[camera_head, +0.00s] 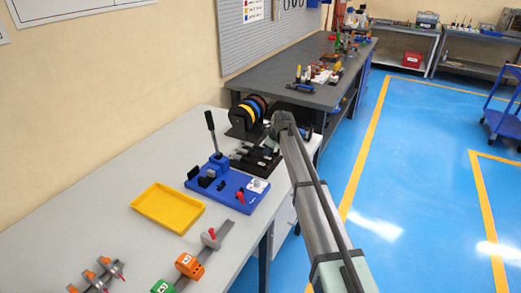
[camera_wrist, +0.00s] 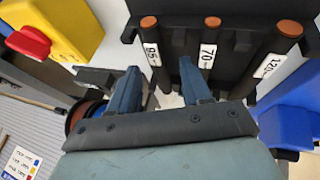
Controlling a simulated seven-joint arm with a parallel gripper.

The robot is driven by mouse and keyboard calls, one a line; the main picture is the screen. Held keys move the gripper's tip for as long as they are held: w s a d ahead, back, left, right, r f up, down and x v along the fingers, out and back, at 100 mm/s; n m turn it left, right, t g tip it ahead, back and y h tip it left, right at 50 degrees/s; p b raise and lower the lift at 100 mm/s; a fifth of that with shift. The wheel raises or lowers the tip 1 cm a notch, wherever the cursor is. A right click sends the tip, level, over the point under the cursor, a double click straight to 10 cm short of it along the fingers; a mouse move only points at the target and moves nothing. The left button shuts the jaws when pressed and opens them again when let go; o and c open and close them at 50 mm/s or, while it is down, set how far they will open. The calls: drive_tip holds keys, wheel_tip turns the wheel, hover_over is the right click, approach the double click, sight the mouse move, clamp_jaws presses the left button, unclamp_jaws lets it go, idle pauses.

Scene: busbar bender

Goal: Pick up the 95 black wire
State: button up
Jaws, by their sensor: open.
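In the wrist view, the 95 black wire (camera_wrist: 153,48) has a copper-coloured end and a white "95" label. It stands in a black holder (camera_wrist: 235,75) beside wires labelled 70 (camera_wrist: 210,50) and 120 (camera_wrist: 279,52). My gripper (camera_wrist: 160,66) is open, its two blue-grey fingers apart, one on each side of the 95 wire in the picture. I cannot tell whether they touch it. The wire's lower part is hard to make out. In the head view, my arm's end hides the fingers above the black holder (camera_head: 253,160), and the wires cannot be told apart.
Cable spools (camera_head: 249,112) stand just behind the holder. A blue bender (camera_head: 222,183) with an upright lever is in front of it. A yellow tray (camera_head: 168,207) and several small tools (camera_head: 188,266) lie nearer on the bench.

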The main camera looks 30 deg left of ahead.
drive_tip(key=shift+w+a+f, duration=0.15)
drive_tip(key=shift+a+f, duration=0.05)
drive_tip(key=shift+f, duration=0.3)
clamp_jaws()
